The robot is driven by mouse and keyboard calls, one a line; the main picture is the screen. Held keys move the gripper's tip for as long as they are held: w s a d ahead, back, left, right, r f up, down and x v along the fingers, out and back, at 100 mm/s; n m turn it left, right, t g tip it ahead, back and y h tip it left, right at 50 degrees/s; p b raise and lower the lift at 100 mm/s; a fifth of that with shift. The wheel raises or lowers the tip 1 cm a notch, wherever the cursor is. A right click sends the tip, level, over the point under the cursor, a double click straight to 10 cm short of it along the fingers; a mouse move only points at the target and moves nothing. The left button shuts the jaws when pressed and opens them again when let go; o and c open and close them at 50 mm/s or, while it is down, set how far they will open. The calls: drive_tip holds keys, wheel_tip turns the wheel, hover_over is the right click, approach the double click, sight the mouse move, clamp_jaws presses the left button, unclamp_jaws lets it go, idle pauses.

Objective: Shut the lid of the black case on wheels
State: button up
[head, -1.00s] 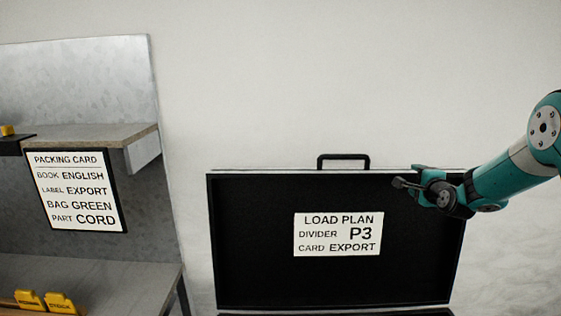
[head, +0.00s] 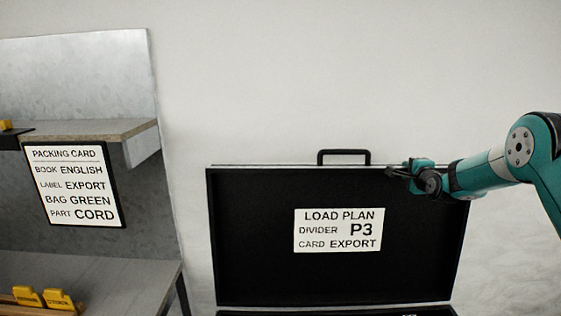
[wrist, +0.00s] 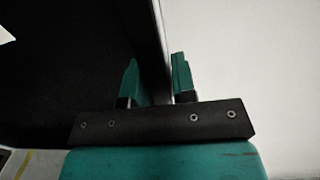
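The black case's lid (head: 250,265) stands upright in the head view, its dark inner side facing me. A white load plan card (head: 338,230) is on it, and a handle (head: 343,152) rises behind its top edge. Only a sliver of the case body (head: 340,312) shows at the bottom; wheels are out of view. My gripper (head: 398,171) is at the lid's top edge near the right corner. In the wrist view, the lid's edge (wrist: 161,40) runs between the two teal fingers of my gripper (wrist: 156,80). They are apart, with a gap showing beside the left finger.
A grey shelf unit (head: 85,75) stands at the left with a packing card (head: 75,185) on its upper shelf front. Yellow tabbed pieces (head: 45,297) sit on its lower shelf. The pale wall behind the case is bare.

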clamp_jaws()
drive_tip(key=shift+s+f+b, duration=0.1)
drive_tip(key=shift+s+b, duration=0.25)
drive_tip(key=shift+b, duration=0.1)
drive_tip(key=shift+t, duration=0.7)
drive_tip(key=s+b, duration=0.1)
drive_tip(key=s, duration=0.1)
drive_tip(key=s+b, duration=0.3)
drive_tip(key=b, duration=0.1)
drive_tip(key=shift+s+r, duration=0.4)
drive_tip(key=s+t+b, duration=0.1)
drive_tip(key=s+b, duration=0.5)
drive_tip(key=b, duration=0.2)
drive_tip(key=shift+s+f+t, duration=0.15)
drive_tip(key=shift+s+t, duration=0.05)
drive_tip(key=shift+t, duration=0.1)
